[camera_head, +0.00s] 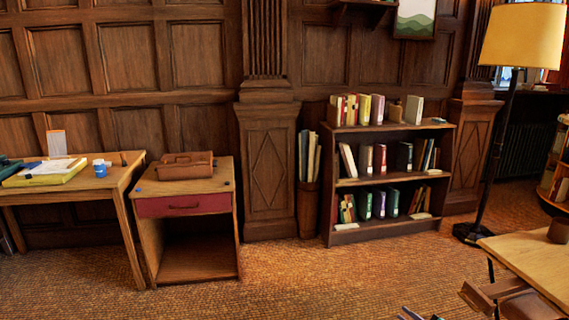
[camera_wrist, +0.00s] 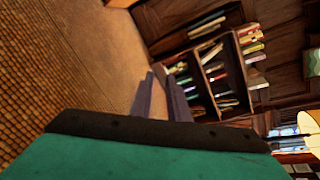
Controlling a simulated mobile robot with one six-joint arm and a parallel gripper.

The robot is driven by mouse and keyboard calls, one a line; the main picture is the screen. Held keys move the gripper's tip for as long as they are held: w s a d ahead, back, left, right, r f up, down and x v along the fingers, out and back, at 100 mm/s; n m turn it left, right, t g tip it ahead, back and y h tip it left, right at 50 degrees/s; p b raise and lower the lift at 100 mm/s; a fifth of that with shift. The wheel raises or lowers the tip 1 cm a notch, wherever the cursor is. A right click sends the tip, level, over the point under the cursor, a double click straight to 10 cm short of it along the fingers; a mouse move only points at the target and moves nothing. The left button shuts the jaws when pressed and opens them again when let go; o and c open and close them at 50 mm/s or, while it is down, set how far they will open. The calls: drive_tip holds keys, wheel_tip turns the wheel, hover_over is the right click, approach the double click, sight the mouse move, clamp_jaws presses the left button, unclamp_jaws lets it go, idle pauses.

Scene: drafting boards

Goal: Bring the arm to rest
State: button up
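My gripper (camera_head: 421,314) shows at the bottom edge of the head view, in front of the bookcase and over the floor. Only its fingertips are in that view; the rest of the arm is out of frame. In the wrist view my gripper (camera_wrist: 161,82) has two grey-purple fingers standing apart, with nothing seen between them. The fingers point across the floor toward the bookcase, which appears tilted on its side there. My gripper is open and touches nothing that I can see.
A low bookcase (camera_head: 390,181) stands against the panelled wall. A desk (camera_head: 112,183) and a cabinet with a red drawer (camera_head: 187,205) stand left. At right are a floor lamp (camera_head: 524,37), a wooden table (camera_head: 530,258) and a brown chair (camera_head: 480,297). The middle floor is clear.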

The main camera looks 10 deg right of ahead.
drive_tip(key=w+a+f+n+g+y+p, duration=0.1)
drive_tip(key=w+a+f+y, duration=0.1)
drive_tip(key=a, duration=0.4)
drive_tip(key=w+a+f+n+g+y, duration=0.1)
drive_tip(key=a+f+n, duration=0.15)
drive_tip(key=a, duration=0.45)
drive_tip(key=s+a+f+n+g+y+p, duration=0.1)
drive_tip(key=s+a+f+n+g, duration=0.2)
drive_tip(key=a, duration=0.6)
drive_tip(key=s+a+f+n+g+y+p, duration=0.1)
drive_tip(key=s+a+f+n+g+y, duration=0.1)
drive_tip(key=a+f, duration=0.45)
drive_tip(key=s+a+f+n+g+y, duration=0.1)
drive_tip(key=s+a+f+n+g, duration=0.15)
drive_tip(key=a, duration=0.75)
drive_tip(key=s+a+f+n+g+h+p, duration=0.1)
drive_tip(key=s+a+f+n+g, duration=0.25)
drive_tip(key=s, duration=0.35)
drive_tip(key=s+a+f+n+g+h+p, duration=0.1)
drive_tip(key=s+a+f+n+g, duration=0.25)
drive_tip(key=s, duration=0.45)
drive_tip(key=s+d+f+n+g+h, duration=0.2)
drive_tip(key=s+d+n+h, duration=0.3)
drive_tip(key=s+d, duration=0.3)
drive_tip(key=shift+s+d+n+g+h, duration=0.4)
drive_tip(key=shift+d+n+g, duration=0.1)
drive_tip(key=shift+n+g, duration=0.3)
drive_tip(key=shift+f, duration=0.1)
